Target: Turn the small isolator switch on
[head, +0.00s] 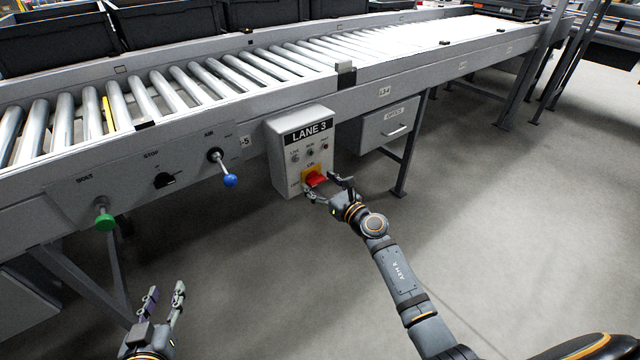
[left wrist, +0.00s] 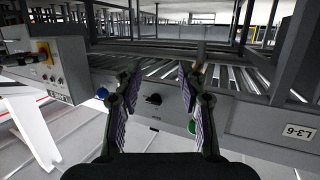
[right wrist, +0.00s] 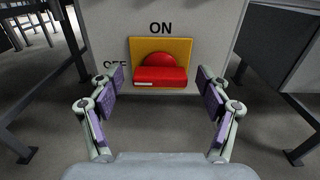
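The isolator switch (head: 314,178) is a red rotary handle on a yellow plate, low on the grey LANE 3 box (head: 290,172). In the right wrist view, its red handle (right wrist: 160,76) lies level, with a white mark at its left end, on the side of the OFF label; ON is printed above. My right gripper (head: 322,188) is open in front of the switch, its fingers (right wrist: 160,92) to the left and right of the handle, apart from it. My left gripper (head: 164,296) is open and empty at the lower left, away from the box; its fingers show in the left wrist view (left wrist: 157,80).
The conveyor's side panel holds a green knob (head: 105,220), a black selector (head: 163,180) and a blue-tipped lever (head: 230,179). A grey drawer unit (head: 390,126) hangs right of the box. Conveyor legs (head: 406,165) stand beyond. The floor in front is clear.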

